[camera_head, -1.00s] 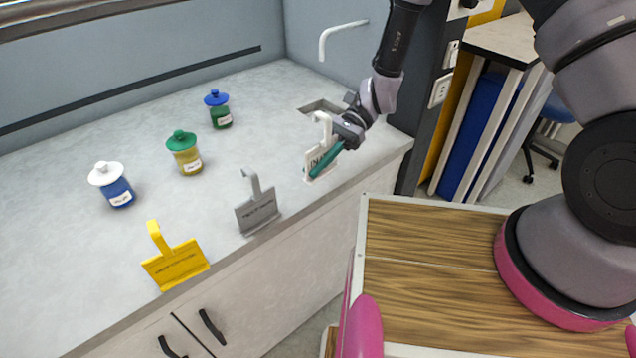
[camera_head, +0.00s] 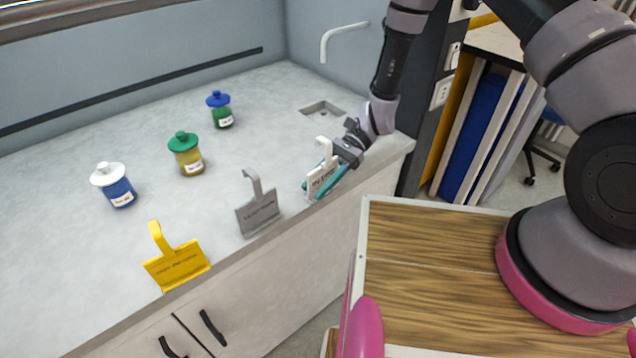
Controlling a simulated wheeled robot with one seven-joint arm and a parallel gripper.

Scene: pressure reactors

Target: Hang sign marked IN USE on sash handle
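A white sign (camera_head: 320,177) with a hook on top is at the counter's front edge. It bears dark print too small to read, so I cannot tell whether it is marked IN USE. My gripper (camera_head: 324,183) has one teal finger in front of the sign and one behind it, and appears shut on it. I cannot tell whether its lower edge touches the counter. A grey hooked sign (camera_head: 258,214) and a yellow hooked sign (camera_head: 177,266) stand to the left, their print also unreadable. I cannot make out the sash handle for certain.
Jars with a white lid (camera_head: 119,190), a green lid (camera_head: 187,158) and a blue lid (camera_head: 221,113) stand on the counter (camera_head: 60,240). A small sink (camera_head: 322,110) and a white tap (camera_head: 340,32) are at the back right. A long bar (camera_head: 70,14) crosses the top left.

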